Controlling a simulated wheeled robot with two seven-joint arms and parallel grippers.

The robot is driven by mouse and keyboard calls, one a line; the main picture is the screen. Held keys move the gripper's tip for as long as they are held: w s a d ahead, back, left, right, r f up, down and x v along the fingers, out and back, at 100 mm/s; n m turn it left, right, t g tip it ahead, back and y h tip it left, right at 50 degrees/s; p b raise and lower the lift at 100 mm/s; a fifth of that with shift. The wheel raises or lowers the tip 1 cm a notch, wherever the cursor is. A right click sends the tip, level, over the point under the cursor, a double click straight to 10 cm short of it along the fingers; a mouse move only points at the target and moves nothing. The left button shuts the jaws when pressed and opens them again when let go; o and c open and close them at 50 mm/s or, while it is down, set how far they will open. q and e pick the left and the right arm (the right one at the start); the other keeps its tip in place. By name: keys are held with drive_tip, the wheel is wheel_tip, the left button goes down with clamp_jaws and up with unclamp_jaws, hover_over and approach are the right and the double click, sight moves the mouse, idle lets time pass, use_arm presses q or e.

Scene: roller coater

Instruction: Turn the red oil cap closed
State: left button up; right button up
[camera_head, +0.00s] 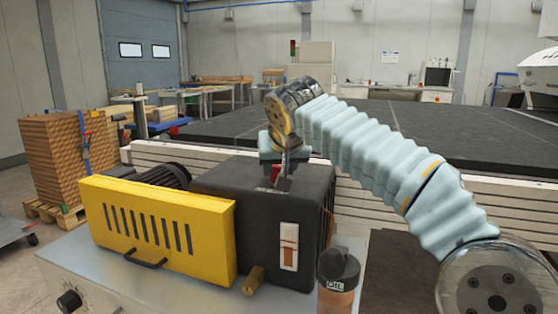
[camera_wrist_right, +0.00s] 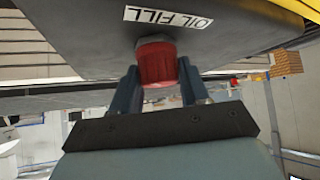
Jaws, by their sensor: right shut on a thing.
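The red oil cap (camera_wrist_right: 157,64) sits on the dark machine housing below an "OIL FILL" label (camera_wrist_right: 168,18) in the right wrist view. In the head view a little of the red cap (camera_head: 275,172) shows on top of the black housing (camera_head: 222,200), mostly hidden by my gripper. My right gripper (camera_wrist_right: 157,80) is shut on the cap, one finger on each side of it. It also shows in the head view (camera_head: 281,176), pointing down from above. My left gripper is not in view.
A yellow vented cover (camera_head: 155,225) with a black handle adjoins the black housing. An oil bottle (camera_head: 338,280) stands at the front right, near a brass fitting (camera_head: 253,280). A sight gauge (camera_head: 289,247) is on the housing front. A large dark table (camera_head: 440,130) lies behind.

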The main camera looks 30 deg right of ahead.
drive_tip(key=m+h+p, duration=0.1)
drive_tip(key=m+g, duration=0.1)
drive_tip(key=shift+r+m+h+p, duration=0.3)
drive_tip(key=shift+h+p, duration=0.1)
drive_tip(key=shift+m+g+h+p, duration=0.4)
drive_tip(key=shift+m+h, duration=0.2)
drive_tip(key=shift+m, duration=0.3)
drive_tip(key=shift+f+m+g+h, duration=0.15)
drive_tip(key=shift+m+g+h, duration=0.2)
drive_tip(key=shift+m, duration=0.35)
drive_tip(key=shift+m+g+h, duration=0.55)
drive_tip(key=shift+m+g, duration=0.3)
drive_tip(key=shift+m, duration=0.35)
drive_tip(key=o, duration=1)
drive_tip(key=shift+d, duration=0.1)
drive_tip(key=shift+f, duration=0.1)
